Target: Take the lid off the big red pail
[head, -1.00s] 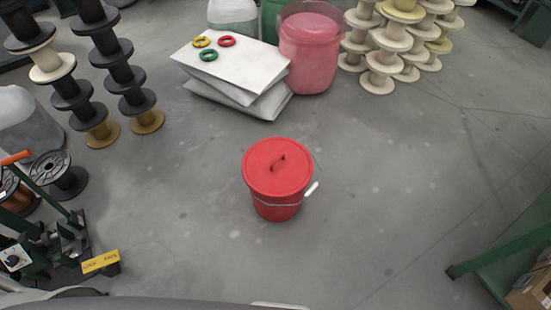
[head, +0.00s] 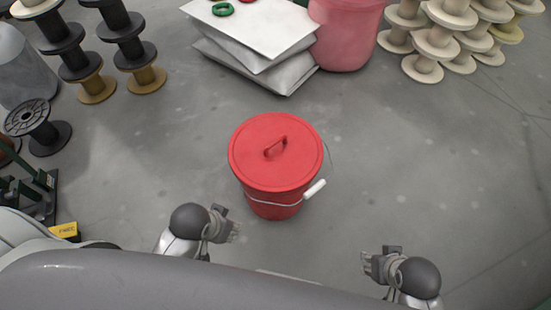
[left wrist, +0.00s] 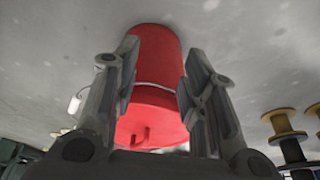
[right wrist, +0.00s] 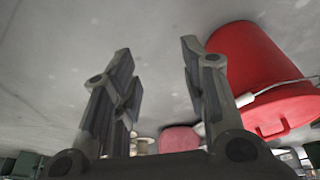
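The big red pail (head: 272,203) stands upright on the grey floor in front of me. Its red lid (head: 250,160) sits on top, with a small red handle (head: 275,147) in the middle. A white bail grip (head: 314,189) hangs at the pail's right side. My left gripper (head: 232,231) is low and left of the pail, apart from it; its fingers are open in the left wrist view (left wrist: 158,75), with the pail beyond them. My right gripper (head: 367,267) is to the right and nearer me, open and empty in the right wrist view (right wrist: 155,60).
A pink bin (head: 345,35) and cream spools (head: 425,68) stand at the back right. Dark spools (head: 75,65) stand at the left. The floor around the pail is clear.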

